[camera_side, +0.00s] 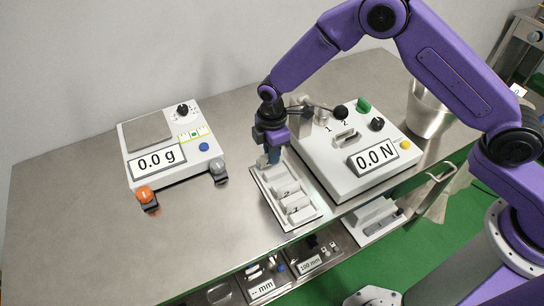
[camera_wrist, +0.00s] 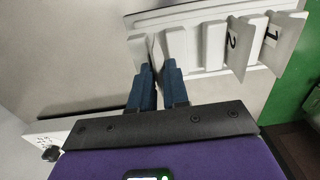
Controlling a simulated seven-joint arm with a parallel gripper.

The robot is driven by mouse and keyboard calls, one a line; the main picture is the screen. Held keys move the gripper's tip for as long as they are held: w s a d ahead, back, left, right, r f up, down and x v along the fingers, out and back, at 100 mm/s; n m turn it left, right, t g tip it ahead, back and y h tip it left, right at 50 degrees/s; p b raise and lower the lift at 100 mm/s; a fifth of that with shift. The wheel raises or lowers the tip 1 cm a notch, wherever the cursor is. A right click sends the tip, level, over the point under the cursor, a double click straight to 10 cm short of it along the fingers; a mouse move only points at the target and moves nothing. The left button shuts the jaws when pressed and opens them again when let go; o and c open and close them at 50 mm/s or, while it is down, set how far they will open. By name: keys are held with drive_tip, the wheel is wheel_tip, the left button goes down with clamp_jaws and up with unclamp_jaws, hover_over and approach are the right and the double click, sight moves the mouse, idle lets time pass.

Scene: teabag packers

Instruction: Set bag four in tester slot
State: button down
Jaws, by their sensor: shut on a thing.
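My gripper (camera_side: 274,156) points down over the far end of a white rack (camera_side: 258,181) in the side view. In the wrist view my blue fingers (camera_wrist: 152,68) are shut on a thin white bag (camera_wrist: 156,48) at the rack's left end. No number can be read on this bag, and I cannot tell whether it is clear of its slot. Bags marked 2 (camera_wrist: 238,42) and 1 (camera_wrist: 278,40) stand in the rack. The white tester (camera_side: 325,176) is right of the rack, its display reading 0.0 N. Its small slot piece (camera_side: 345,137) shows on top near the numbers 1 and 2.
A scale (camera_side: 152,132) reading 0.0 g stands at left, with an orange button (camera_side: 144,194) in front. A black-knobbed lever (camera_side: 341,112) rises over the tester close to my gripper. A metal bin (camera_side: 428,110) is at right.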

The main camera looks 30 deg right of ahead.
wheel_tip(320, 180, up, 8)
drive_tip(key=shift+r, duration=0.2)
wheel_tip(320, 180, up, 18)
drive_tip(key=s+d, duration=0.9)
drive_tip(key=d, duration=0.3)
drive_tip(key=s+d, duration=0.8)
drive_tip(key=d, duration=0.4)
approach(356, 130)
drive_tip(key=s+a, duration=0.2)
drive_tip(key=a, duration=0.3)
drive_tip(key=shift+s+f, duration=0.4)
drive_tip(key=shift+w+a+f, duration=0.1)
drive_tip(key=shift+w+f, duration=0.1)
drive_tip(key=shift+f, duration=1.6)
drive_tip(key=shift+f, duration=0.3)
